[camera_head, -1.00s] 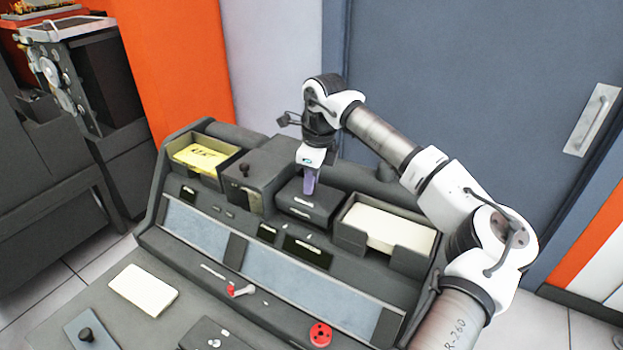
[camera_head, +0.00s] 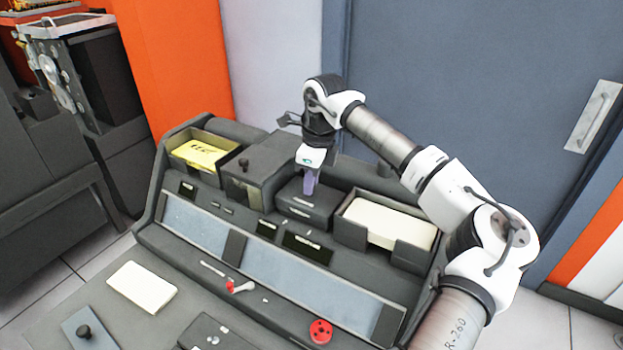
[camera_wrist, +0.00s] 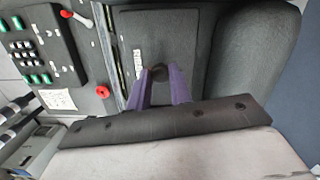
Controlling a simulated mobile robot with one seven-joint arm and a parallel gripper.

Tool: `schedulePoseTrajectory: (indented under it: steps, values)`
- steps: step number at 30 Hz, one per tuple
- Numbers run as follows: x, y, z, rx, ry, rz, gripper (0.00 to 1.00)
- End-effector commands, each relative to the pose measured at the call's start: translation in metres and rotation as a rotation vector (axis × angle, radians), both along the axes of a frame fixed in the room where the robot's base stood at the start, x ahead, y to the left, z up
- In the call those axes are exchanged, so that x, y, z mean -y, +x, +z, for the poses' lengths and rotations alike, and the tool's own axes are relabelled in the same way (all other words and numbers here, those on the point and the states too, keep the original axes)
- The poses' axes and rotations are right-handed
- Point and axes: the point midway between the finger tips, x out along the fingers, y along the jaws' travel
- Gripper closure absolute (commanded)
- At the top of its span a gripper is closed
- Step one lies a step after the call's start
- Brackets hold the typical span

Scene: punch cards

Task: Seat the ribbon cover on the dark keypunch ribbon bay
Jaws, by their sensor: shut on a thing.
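My gripper (camera_head: 309,192) is over the dark ribbon bay (camera_head: 299,211), a box with pale labels in the middle of the dark keypunch. In the wrist view its two purple fingers (camera_wrist: 160,88) are closed around a small dark knob (camera_wrist: 159,72). The knob belongs to a flat dark plate, the ribbon cover (camera_wrist: 180,42), which lies under the fingers. A white label lettered RIBBON (camera_wrist: 138,62) shows beside it. The cover looks level at the top of the bay. The fingers hide part of it, and I cannot tell whether it is fully down.
A tray of yellow cards (camera_head: 229,163) stands at left and a tray of cream cards (camera_head: 346,238) at right. A dark box with a knob (camera_head: 262,172) stands just left of the bay. A pale card stack (camera_head: 143,287) and a grey knobbed plate (camera_head: 90,331) lie on the desk.

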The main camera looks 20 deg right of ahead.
Motion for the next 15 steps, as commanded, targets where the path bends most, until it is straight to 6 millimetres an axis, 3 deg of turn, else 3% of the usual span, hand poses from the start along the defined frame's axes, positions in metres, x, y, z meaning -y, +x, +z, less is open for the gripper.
schedulePoseTrajectory:
  steps: [15]
  values:
    - [0.0000,0.0000,-0.0085,0.000,0.000,0.000,1.00]
